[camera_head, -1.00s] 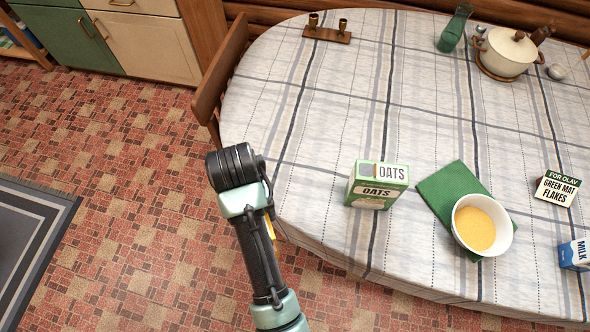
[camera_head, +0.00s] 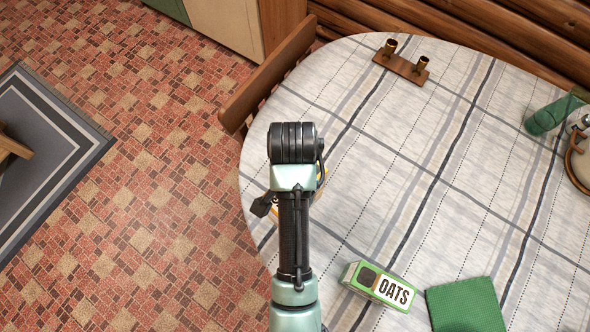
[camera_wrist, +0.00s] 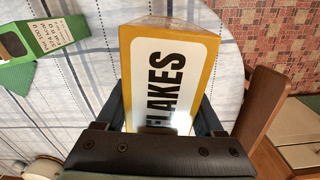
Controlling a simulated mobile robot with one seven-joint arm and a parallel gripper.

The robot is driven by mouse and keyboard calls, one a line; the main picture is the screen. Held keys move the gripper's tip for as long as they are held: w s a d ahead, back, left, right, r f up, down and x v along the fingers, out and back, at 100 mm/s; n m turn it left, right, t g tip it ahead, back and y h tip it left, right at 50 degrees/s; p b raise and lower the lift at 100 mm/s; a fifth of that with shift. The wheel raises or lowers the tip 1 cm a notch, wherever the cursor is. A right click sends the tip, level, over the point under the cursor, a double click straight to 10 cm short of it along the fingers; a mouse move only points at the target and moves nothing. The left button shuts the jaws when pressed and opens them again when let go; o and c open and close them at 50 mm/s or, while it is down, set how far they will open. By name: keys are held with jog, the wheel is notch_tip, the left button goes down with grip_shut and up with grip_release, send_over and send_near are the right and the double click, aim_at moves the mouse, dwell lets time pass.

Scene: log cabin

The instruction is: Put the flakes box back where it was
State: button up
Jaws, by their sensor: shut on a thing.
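The flakes box (camera_wrist: 155,75), yellow with a white panel reading "FLAKES", fills the middle of the wrist view. My gripper (camera_wrist: 165,115) is shut on it, with dark fingers on both sides of the box. In the head view my wrist and forearm cover the gripper and nearly all of the box. Only slivers of yellow show beside the arm, over the table's left edge. I cannot tell whether the box touches the tablecloth. The box's lower end is hidden behind the gripper body in the wrist view.
A wooden chair (camera_head: 268,75) is at the left edge. The middle tabletop is clear.

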jog(key=s+m+p, duration=0.1)
jog(key=s+m, duration=0.4)
jog(key=m, duration=1.1)
notch_tip(320, 180, down, 10)
jog(key=shift+a+p, duration=0.3)
jog(key=shift+f, duration=0.1)
